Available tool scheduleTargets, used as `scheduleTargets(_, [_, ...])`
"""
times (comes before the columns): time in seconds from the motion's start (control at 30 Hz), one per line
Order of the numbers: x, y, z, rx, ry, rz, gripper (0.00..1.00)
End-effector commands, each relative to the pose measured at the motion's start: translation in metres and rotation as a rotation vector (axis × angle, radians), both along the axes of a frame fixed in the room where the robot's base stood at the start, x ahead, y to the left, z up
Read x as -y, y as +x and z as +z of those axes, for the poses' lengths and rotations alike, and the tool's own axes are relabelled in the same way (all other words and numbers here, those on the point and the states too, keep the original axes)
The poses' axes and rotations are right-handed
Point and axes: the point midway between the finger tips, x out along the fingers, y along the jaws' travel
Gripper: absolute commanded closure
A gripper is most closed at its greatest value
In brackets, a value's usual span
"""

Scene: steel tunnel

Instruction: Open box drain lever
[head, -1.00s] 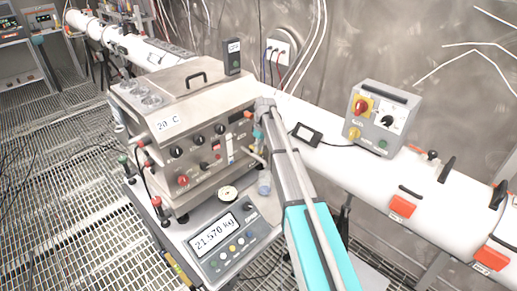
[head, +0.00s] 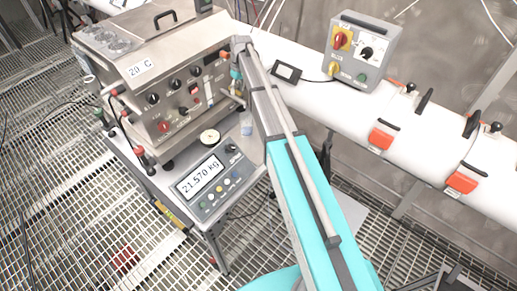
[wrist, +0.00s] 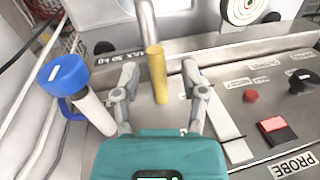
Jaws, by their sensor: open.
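The steel box (head: 150,75) with the "20 C" label stands on a scale (head: 218,187). In the wrist view, a tan upright bar (wrist: 157,75), which looks like the drain lever, stands between the fingers of my gripper (wrist: 161,70). The fingers are open, one on each side, with a visible gap to the bar. My gripper also shows in the head view, small, at the box's front right corner (head: 236,75). The arm hides part of that corner, and the lever is hard to make out there.
A blue-capped white object (wrist: 62,72) is close beside the left finger in the wrist view. The box's control panel (wrist: 275,105) lies to the right. A round dial (head: 210,137) sits on the scale. A white pipe (head: 420,135) with a grey switch box (head: 362,50) runs behind.

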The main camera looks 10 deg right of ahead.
Motion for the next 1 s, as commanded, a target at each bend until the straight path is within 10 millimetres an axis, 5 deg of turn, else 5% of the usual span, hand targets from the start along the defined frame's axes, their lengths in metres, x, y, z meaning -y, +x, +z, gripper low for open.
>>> scheduleTargets(1.0, [-0.024, -0.010, 0.000, 0.001, 0.000, -0.640, 0.45])
